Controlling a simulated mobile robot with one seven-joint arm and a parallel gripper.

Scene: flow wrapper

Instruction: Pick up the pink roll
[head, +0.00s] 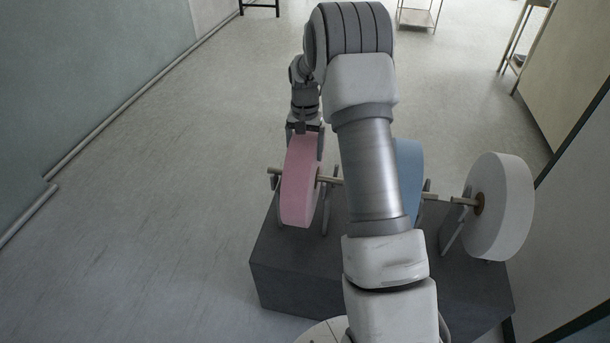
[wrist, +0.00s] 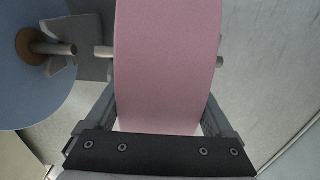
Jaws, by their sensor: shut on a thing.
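The pink roll (head: 299,182) stands on edge at the left end of a dark grey stand (head: 297,281) in the head view, its rod resting at the stand's uprights. In the wrist view the pink roll (wrist: 168,65) fills the middle. My gripper (head: 305,140) is at the roll's top edge, its fingers on either side of the rim. It also shows in the wrist view (wrist: 160,118), with the roll between the fingers. It is shut on the pink roll. My arm covers part of the stand.
A blue roll (head: 409,172), partly hidden by my arm, and a white roll (head: 499,206) stand to the right on the same stand. The blue roll (wrist: 32,60) is at the left in the wrist view. The floor to the left is clear up to the wall.

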